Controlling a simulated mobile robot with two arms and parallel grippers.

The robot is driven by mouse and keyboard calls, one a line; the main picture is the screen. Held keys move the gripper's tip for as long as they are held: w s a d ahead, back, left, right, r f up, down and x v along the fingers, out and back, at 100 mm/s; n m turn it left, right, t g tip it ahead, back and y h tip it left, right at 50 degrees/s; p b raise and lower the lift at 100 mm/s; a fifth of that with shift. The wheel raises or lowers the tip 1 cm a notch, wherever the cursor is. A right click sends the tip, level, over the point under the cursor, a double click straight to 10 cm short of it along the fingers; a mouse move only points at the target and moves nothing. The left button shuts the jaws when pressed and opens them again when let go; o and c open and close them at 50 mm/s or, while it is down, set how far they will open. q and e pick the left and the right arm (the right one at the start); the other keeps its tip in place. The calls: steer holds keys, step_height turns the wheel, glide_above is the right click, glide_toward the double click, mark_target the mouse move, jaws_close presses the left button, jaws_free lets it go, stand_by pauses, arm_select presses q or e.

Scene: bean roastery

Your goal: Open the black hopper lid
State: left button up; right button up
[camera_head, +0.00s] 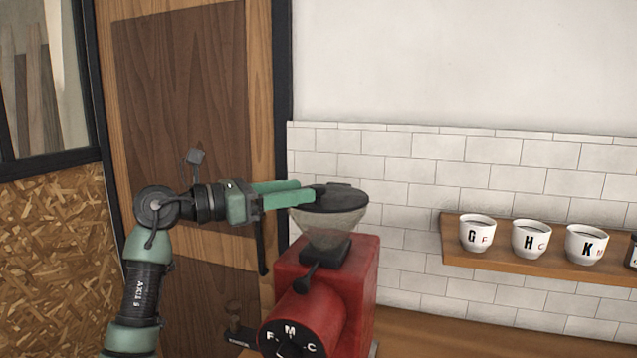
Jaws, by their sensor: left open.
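The black hopper lid (345,199) lies flat on top of the clear, cone-shaped hopper (333,227) and looks closed. The hopper stands on a red grinder (337,287) with a dial marked F, M and C on its front. My left gripper (318,192) comes in from the left at lid height. Its green fingers are open and their tips are at the lid's left edge, by a small dark part there. I cannot tell whether they touch it. My right gripper is not in view.
A wooden shelf (539,270) on the tiled wall at right holds several white lettered cups (531,239). A wooden door (180,75) stands behind my left arm. The wooden counter (450,338) right of the grinder looks clear.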

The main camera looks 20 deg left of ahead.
mark_target(318, 186)
arm_select(q)
steer(key=p+x, duration=0.1)
steer(key=x, duration=0.3)
steer(key=shift+w+d+r, duration=0.1)
steer(key=shift+w+d, duration=0.05)
steer(key=shift+d, duration=0.05)
steer(key=shift+w+d+p, duration=0.25)
steer(key=shift+d+p, duration=0.05)
steer(key=shift+p, duration=0.05)
steer(key=shift+c, duration=0.2)
jaws_close()
stand_by(0.8)
